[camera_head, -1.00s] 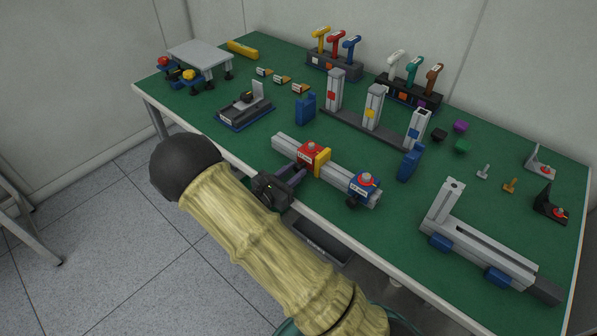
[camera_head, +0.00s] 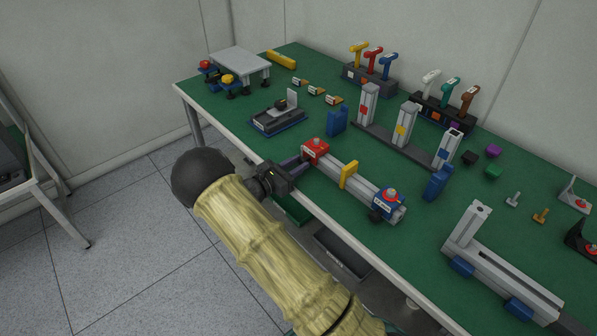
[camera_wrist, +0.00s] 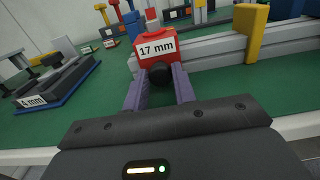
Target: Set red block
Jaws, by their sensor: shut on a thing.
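The red block (camera_head: 315,151) sits near the left end of the grey rail (camera_head: 368,185), with a gap between it and the yellow stop (camera_head: 349,174). In the wrist view the red block (camera_wrist: 157,44) carries a "17 mm" label and a black knob (camera_wrist: 160,73) on its near face. My gripper (camera_head: 301,164) reaches in from the table's front edge. Its two purple fingers (camera_wrist: 159,86) are shut on the black knob. The blue block (camera_head: 387,202) sits at the rail's right end, also with a knob in front.
A black-and-blue gauge (camera_head: 278,118) labelled "4 mm" lies left of the rail. Blue pieces (camera_head: 337,122) and (camera_head: 437,183) stand behind the rail, with a row of grey posts (camera_head: 402,126). A larger grey frame (camera_head: 500,265) is at right.

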